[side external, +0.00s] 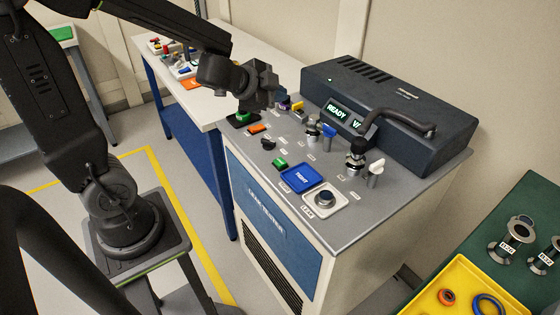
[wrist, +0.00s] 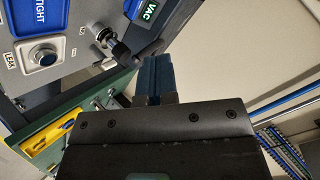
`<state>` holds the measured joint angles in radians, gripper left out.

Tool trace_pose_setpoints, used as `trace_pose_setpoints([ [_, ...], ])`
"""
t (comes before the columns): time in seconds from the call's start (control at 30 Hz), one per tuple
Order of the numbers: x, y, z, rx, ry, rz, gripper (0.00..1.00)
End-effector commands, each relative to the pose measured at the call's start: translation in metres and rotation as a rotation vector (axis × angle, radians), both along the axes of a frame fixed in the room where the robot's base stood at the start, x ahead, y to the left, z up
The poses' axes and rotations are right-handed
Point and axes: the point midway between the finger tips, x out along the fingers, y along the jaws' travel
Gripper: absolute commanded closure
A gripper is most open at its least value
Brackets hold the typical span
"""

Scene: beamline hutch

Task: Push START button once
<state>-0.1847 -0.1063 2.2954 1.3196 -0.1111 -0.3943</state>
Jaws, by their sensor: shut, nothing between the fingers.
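The control panel (side external: 345,205) on top of the leak-tester cabinet carries several buttons, switches and knobs. A green button (side external: 240,118) sits at the panel's far left corner, and a second green piece (side external: 279,163) sits near the left edge, beside the blue TIGHT plate (side external: 300,179). The labels are too small to tell which one is START. My gripper (side external: 264,104) is over the panel's far left part, close to the first green button; I cannot tell whether it touches. In the wrist view, its fingers (wrist: 152,70) are together and empty, and no green button shows.
A dark box (side external: 390,110) with a curved handle and lit READY display stands at the back. A round blue button (side external: 325,198) in a white square is at the front. Valves and knobs (side external: 357,155) rise mid-panel. A yellow tray (side external: 460,290) is at lower right.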

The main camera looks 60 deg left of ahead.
Motion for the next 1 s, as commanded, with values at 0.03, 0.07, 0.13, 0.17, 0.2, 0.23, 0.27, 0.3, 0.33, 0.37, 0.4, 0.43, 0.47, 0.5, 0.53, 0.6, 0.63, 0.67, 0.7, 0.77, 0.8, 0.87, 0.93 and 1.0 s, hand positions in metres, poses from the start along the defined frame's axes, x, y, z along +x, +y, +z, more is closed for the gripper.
trace_pose_setpoints([
  [0.03, 0.004, -0.001, -0.012, 0.006, 0.025, -0.068, 1.00],
  [0.07, 0.006, -0.002, -0.019, 0.006, 0.039, -0.110, 1.00],
  [0.13, 0.007, -0.005, -0.032, 0.006, 0.072, -0.203, 1.00],
  [0.17, 0.007, -0.006, -0.038, 0.006, 0.088, -0.239, 1.00],
  [0.2, 0.006, -0.007, -0.045, 0.001, 0.108, -0.281, 1.00],
  [0.23, 0.005, -0.007, -0.049, -0.002, 0.122, -0.310, 1.00],
  [0.27, 0.004, -0.008, -0.053, -0.004, 0.136, -0.337, 1.00],
  [0.3, 0.003, -0.009, -0.058, -0.009, 0.152, -0.365, 1.00],
  [0.33, 0.002, -0.009, -0.061, -0.011, 0.162, -0.383, 1.00],
  [0.37, 0.001, -0.010, -0.063, -0.013, 0.171, -0.399, 1.00],
  [0.4, 0.000, -0.010, -0.066, -0.014, 0.180, -0.415, 1.00],
  [0.43, 0.000, -0.010, -0.067, -0.017, 0.185, -0.424, 1.00],
  [0.47, -0.001, -0.010, -0.068, -0.019, 0.189, -0.430, 1.00],
  [0.5, -0.001, -0.011, -0.069, -0.019, 0.193, -0.436, 1.00],
  [0.53, -0.002, -0.011, -0.069, -0.019, 0.194, -0.439, 1.00],
  [0.6, -0.002, -0.011, -0.069, -0.019, 0.195, -0.439, 1.00],
  [0.63, -0.002, -0.011, -0.069, -0.019, 0.194, -0.439, 1.00],
  [0.67, -0.002, -0.011, -0.069, -0.019, 0.194, -0.439, 1.00],
  [0.7, -0.002, -0.011, -0.069, -0.019, 0.193, -0.438, 1.00],
  [0.77, -0.002, -0.011, -0.069, -0.019, 0.193, -0.438, 1.00],
  [0.8, -0.002, -0.011, -0.069, -0.019, 0.193, -0.438, 1.00],
  [0.87, -0.002, -0.011, -0.070, -0.019, 0.193, -0.438, 1.00],
  [0.93, -0.002, -0.011, -0.073, -0.020, 0.194, -0.436, 1.00],
  [1.0, -0.002, -0.010, -0.079, -0.022, 0.195, -0.435, 1.00],
])
